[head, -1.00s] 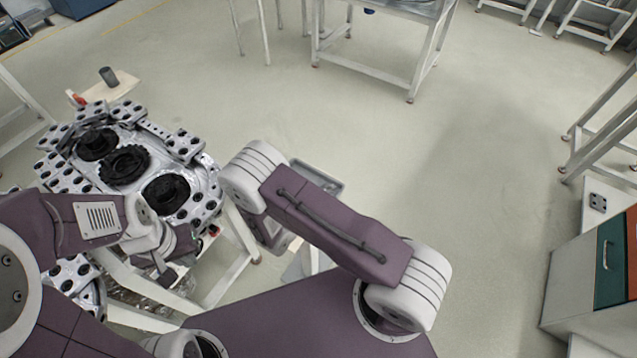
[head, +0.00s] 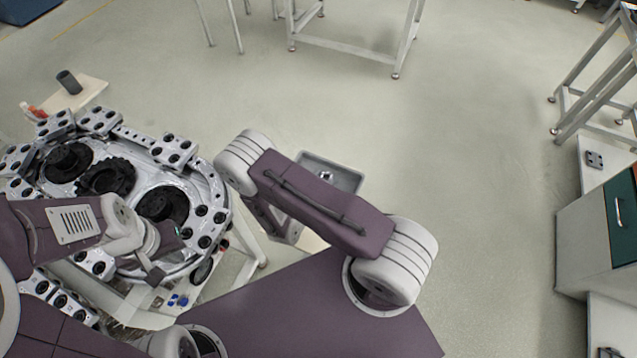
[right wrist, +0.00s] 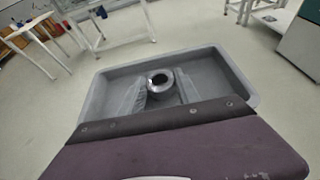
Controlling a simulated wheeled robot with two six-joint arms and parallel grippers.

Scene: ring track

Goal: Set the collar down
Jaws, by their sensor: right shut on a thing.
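The collar (right wrist: 160,79) is a short metallic ring with a dark hole, seen in the right wrist view. My right gripper (right wrist: 161,88) is shut on it, with one grey finger on each side. Behind and below them spreads a shallow grey tray (right wrist: 225,72); I cannot tell whether the collar touches its floor.
The track carries several black round parts, such as one at its right (head: 162,204), and blocks with dark holes. A small board (head: 80,95) with a dark cylinder (head: 69,82) lies beyond it. A white-framed table (head: 345,52) stands farther back. A cabinet (head: 585,235) stands at the right. Open floor lies between.

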